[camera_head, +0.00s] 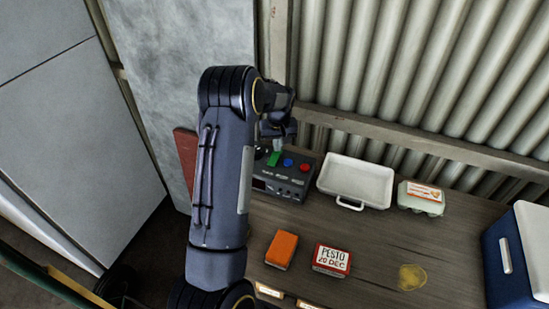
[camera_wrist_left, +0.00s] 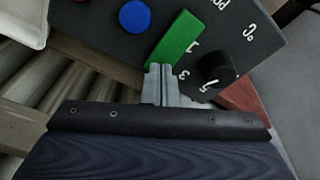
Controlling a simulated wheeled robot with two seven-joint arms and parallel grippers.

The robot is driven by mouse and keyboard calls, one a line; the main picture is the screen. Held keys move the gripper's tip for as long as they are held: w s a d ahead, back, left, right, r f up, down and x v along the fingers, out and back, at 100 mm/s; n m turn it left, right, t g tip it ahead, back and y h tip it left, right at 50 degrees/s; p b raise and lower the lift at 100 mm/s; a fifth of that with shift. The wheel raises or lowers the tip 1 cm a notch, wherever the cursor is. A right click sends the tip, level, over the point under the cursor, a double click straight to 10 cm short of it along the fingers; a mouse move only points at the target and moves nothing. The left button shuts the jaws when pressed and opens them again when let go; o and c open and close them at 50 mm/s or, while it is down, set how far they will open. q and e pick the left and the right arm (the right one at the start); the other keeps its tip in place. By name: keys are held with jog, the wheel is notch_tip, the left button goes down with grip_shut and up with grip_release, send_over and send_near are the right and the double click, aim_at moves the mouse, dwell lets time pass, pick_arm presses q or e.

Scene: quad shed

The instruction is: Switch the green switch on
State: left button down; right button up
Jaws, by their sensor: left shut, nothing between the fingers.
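The green switch (camera_head: 273,158) is on a dark control box (camera_head: 283,184) at the back left of the wooden table. In the left wrist view the switch (camera_wrist_left: 175,42) is a green bar lying slanted on the box's dark panel (camera_wrist_left: 265,55). My left gripper (camera_wrist_left: 161,72) is shut and empty, its fingertips at the lower end of the green bar; I cannot tell whether they touch it. In the head view the left gripper (camera_head: 272,130) is over the box, partly hidden by my arm. My right gripper is not in view.
A blue button (camera_head: 288,162), a red button (camera_head: 305,167) and a black knob (camera_wrist_left: 216,70) share the box. A white tray (camera_head: 355,182) stands to its right, then an egg carton (camera_head: 420,198). An orange item (camera_head: 281,249) and a pesto box (camera_head: 331,260) lie in front.

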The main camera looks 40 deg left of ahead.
pick_arm(q)
jog(key=shift+f+b, duration=0.3)
jog(key=shift+f, duration=0.1)
jog(key=shift+r+p, duration=2.15)
jog(key=shift+r, duration=1.45)
